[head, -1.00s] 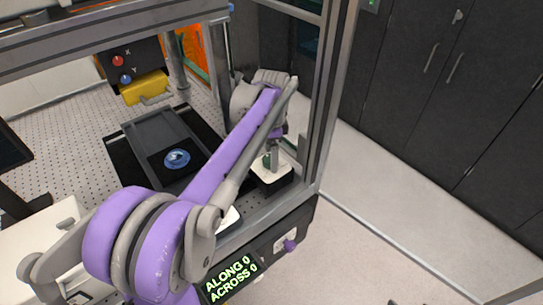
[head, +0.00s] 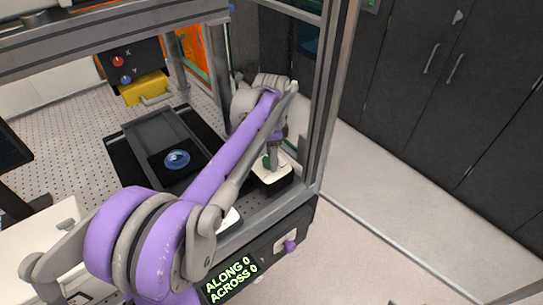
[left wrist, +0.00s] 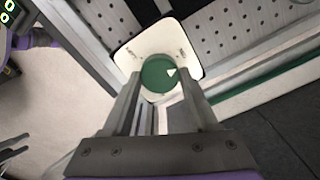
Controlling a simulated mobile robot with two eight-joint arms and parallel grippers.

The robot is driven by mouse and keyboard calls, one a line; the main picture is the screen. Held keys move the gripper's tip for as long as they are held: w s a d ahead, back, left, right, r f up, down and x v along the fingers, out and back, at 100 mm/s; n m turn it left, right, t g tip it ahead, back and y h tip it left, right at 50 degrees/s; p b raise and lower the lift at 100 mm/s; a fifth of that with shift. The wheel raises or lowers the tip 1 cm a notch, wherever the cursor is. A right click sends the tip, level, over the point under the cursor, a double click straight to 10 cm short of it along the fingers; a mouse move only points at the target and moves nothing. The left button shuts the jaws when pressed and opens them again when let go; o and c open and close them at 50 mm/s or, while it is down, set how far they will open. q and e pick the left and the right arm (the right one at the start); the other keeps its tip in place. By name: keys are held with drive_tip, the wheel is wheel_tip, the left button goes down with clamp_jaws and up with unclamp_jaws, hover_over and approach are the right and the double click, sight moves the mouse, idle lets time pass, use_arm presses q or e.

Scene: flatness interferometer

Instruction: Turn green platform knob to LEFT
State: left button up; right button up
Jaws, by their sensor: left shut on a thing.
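In the head view, my left gripper (head: 271,160) reaches down to the knob's white-topped box (head: 268,179) at the right of the machine, and the knob is mostly hidden behind the fingers. My right gripper is not in view.
A dark stage with a blue round optic (head: 177,159) lies left of my arm. A display (head: 229,278) reads ALONG 0, ACROSS 0, beside a purple knob (head: 290,246). A grey frame post (head: 335,100) stands close right of my gripper. A yellow block (head: 144,88) hangs behind.

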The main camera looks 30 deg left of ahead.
use_arm(q)
drive_tip(key=n, duration=0.5)
drive_tip(key=shift+n, duration=0.3)
drive_tip(key=n, duration=0.6)
drive_tip(key=shift+a, duration=0.15)
drive_tip(key=n, duration=0.6)
drive_tip(key=shift+n, duration=0.3)
drive_tip(key=n, duration=0.5)
drive_tip(key=shift+a+n, duration=0.1)
drive_tip(key=shift+n, duration=0.2)
drive_tip(key=o, duration=1.4)
drive_tip(key=shift+c, duration=0.2)
